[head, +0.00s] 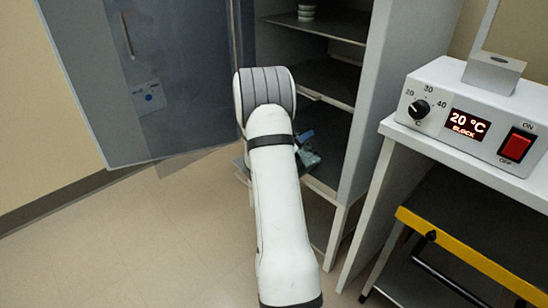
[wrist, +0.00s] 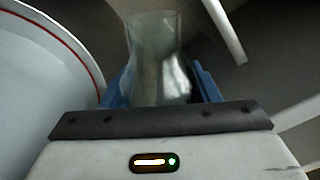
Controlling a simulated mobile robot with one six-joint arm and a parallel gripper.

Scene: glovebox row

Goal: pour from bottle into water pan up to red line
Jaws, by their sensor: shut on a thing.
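A clear glass bottle (wrist: 155,45) stands out in front of my wrist, between the two blue fingers of my gripper (wrist: 162,85). The gripper is shut on it. Its neck points away from the wrist; I cannot tell its tilt or liquid level. The pale water pan (wrist: 38,75) fills the left of the wrist view, with a red line (wrist: 85,55) curving along its wall. The pan is beside the bottle; no water surface can be made out. In the head view my arm hides most of the gripper; a bit of blue finger shows low at the open cabinet.
A white bench with a heater block unit (head: 470,115) and a yellow-edged cart (head: 460,250) are at right. Floor at left is clear.

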